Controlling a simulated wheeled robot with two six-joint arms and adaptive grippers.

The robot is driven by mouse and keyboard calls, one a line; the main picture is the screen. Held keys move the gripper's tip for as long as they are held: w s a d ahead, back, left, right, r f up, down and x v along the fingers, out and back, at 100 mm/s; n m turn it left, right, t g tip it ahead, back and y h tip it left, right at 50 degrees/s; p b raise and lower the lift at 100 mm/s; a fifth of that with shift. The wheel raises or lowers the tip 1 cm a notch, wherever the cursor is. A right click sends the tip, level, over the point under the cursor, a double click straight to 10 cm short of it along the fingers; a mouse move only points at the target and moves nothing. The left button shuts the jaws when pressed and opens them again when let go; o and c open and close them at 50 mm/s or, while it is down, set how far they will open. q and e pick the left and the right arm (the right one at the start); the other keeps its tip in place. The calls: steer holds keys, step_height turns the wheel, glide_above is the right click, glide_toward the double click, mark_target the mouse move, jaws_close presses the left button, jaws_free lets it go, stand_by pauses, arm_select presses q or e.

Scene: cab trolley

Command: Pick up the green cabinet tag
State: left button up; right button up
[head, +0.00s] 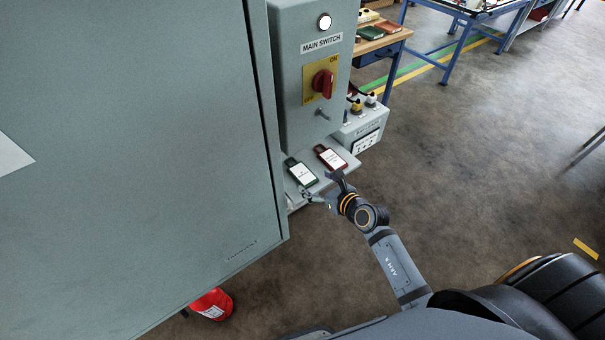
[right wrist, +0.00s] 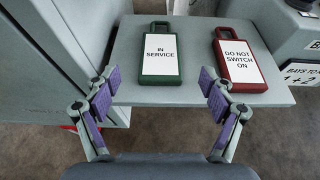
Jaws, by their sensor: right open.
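The green cabinet tag (head: 300,172) lies flat on a small grey shelf (head: 345,160) below the main switch box, left of a red tag (head: 330,157). In the right wrist view the green tag (right wrist: 160,57) reads "IN SERVICE" and the red tag (right wrist: 239,60) reads "DO NOT SWITCH ON". My right gripper (head: 322,188) is at the shelf's front edge. In the right wrist view its open, empty fingers (right wrist: 159,90) stand apart, one to each side of the green tag's near end, with no visible contact. My left gripper is not in view.
A large grey cabinet (head: 150,150) stands close on the left. The switch box (head: 310,80) with a red rotary handle (head: 323,84) rises behind the shelf. A grey box (head: 362,128) sits right of it. A red extinguisher (head: 212,303) stands below; floor is clear to the right.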

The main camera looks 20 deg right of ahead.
mark_target(303, 174)
steer(key=shift+w+a+f, duration=0.25)
steer(key=shift+w+a, duration=0.1)
steer(key=shift+w, duration=0.2)
steer(key=x, duration=0.5)
steer(key=shift+w+d, duration=0.1)
steer(key=shift+d, duration=0.2)
steer(key=c, duration=1.3)
steer(key=shift+r+p, duration=0.3)
steer(key=shift+r, duration=0.25)
steer(key=shift+c, duration=0.2)
steer(key=s+r, duration=1.2)
steer(key=s, duration=0.2)
steer(key=shift+d, duration=0.35)
